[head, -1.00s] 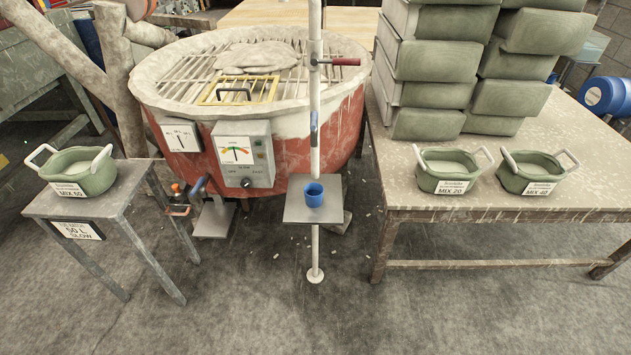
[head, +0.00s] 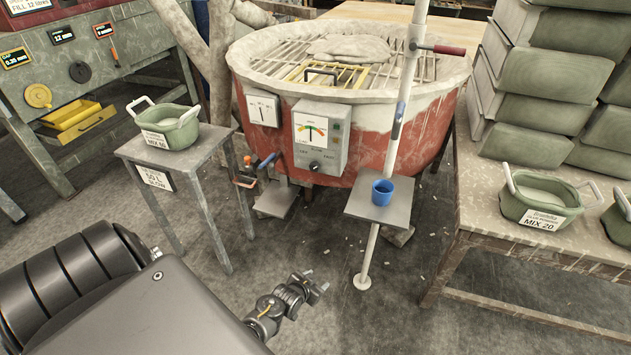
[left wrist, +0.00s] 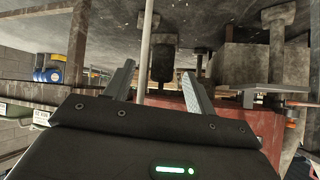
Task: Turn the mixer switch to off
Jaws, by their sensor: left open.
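The mixer (head: 390,130) is a red drum with a pale, splashed rim and a grille on top. A grey control box (head: 336,150) on its front carries a coloured dial gauge (head: 310,128). Below the gauge is the dark rotary switch (head: 315,166), with small labels around it; its pointer is too small to read. My left gripper (head: 314,284) is low in front of the mixer, below and apart from the switch. In the left wrist view its two fingers (left wrist: 158,88) stand apart with nothing held. My right gripper is not in view.
A grey side table (head: 190,148) with a green tub stands left. Floor between is mostly clear.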

